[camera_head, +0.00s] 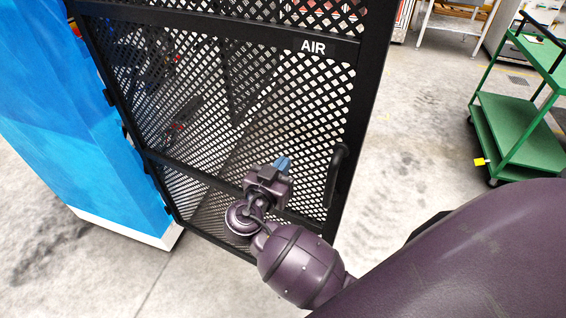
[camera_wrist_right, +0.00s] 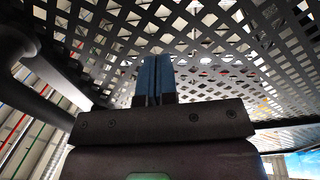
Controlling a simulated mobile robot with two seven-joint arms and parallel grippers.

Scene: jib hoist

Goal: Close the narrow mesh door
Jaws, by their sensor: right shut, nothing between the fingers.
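The narrow mesh door (camera_head: 240,48) is black with a diamond mesh and the word AIR on its upper rail. It fills the middle of the head view, with hinges on its left side by the blue panel. Its black handle (camera_head: 335,175) is on the right edge. My right gripper (camera_head: 281,164) is shut and empty, in front of the mesh, left of the handle. In the right wrist view its blue fingertips (camera_wrist_right: 155,80) are together and point at the mesh (camera_wrist_right: 215,40); I cannot tell whether they touch it. My left gripper is out of view.
A blue panel (camera_head: 75,110) with a white base stands at the left. A green cart (camera_head: 520,118) stands at the right, with a yellow tag. The grey floor (camera_head: 415,110) between door and cart is clear.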

